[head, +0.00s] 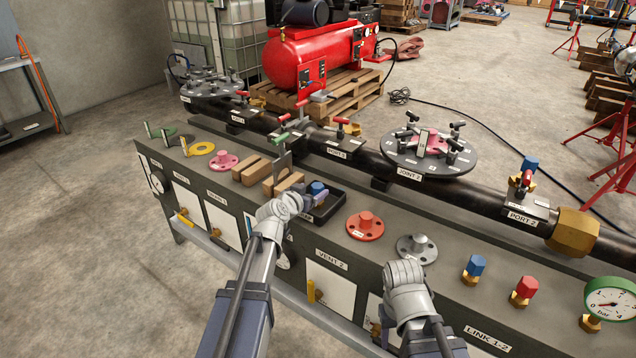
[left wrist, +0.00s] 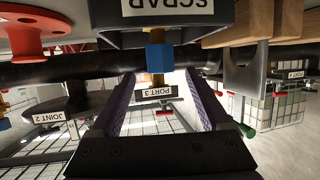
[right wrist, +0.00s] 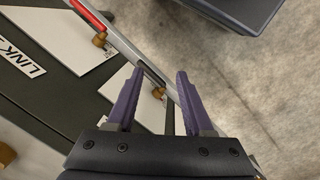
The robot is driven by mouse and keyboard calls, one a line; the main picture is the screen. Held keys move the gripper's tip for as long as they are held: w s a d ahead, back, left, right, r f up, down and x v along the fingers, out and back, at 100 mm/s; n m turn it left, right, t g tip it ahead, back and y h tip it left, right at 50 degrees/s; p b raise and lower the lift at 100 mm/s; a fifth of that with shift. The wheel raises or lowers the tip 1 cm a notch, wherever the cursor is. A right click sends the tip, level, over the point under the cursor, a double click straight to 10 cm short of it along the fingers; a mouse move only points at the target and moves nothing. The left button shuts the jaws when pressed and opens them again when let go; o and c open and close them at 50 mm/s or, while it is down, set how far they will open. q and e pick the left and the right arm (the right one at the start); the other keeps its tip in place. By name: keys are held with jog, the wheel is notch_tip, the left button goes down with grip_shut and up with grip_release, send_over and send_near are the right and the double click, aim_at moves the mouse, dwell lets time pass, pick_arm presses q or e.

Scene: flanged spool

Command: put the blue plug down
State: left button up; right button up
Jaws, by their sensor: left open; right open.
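The blue plug (head: 316,188) is at the black scrap tray (head: 345,198) on the bench. My right gripper (right wrist: 155,75) is open and empty by the bench's front panel and rail. Another blue plug (head: 473,267) stands at the bench's right.
Wooden blocks (head: 251,170) stand left of the tray. A red flanged spool (head: 365,226), a grey one (head: 417,249) and a red plug (head: 524,289) stand to its right. A black pipe (head: 480,193) runs behind the bench, with another blue-topped fitting (head: 530,163). A gauge (head: 610,298) is at far right.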

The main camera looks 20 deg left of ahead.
pick_arm(q)
jog(key=shift+p+v, duration=0.5)
jog(key=shift+v, duration=1.6)
